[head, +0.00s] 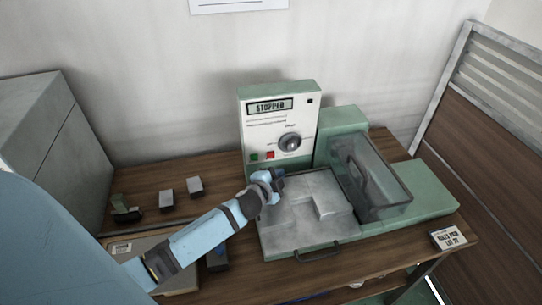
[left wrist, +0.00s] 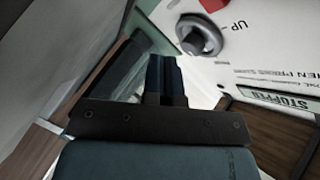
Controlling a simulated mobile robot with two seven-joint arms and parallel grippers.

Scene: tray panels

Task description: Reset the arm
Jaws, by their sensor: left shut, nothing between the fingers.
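My left arm (head: 205,233), light blue, comes in from the lower left of the head view. Its gripper (head: 276,174) is in front of the machine's white control panel (head: 280,126), below the buttons and dial, over the left rear part of the grey metal tray (head: 309,207). In the left wrist view the two dark fingers (left wrist: 162,76) are together with nothing between them. The panel's display reads STOPPED. The dial (left wrist: 199,36) and a red button (left wrist: 213,4) show close by in the wrist view. I cannot tell whether the fingers touch the panel. My right gripper is not in view.
A clear-sided cover (head: 372,178) stands open on the green machine. A dark handle (head: 318,253) is at the tray's front. Small blocks (head: 195,186) lie on the wooden table at left. A labelled box (head: 449,239) sits at the right edge. A grey cabinet (head: 40,130) is at far left.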

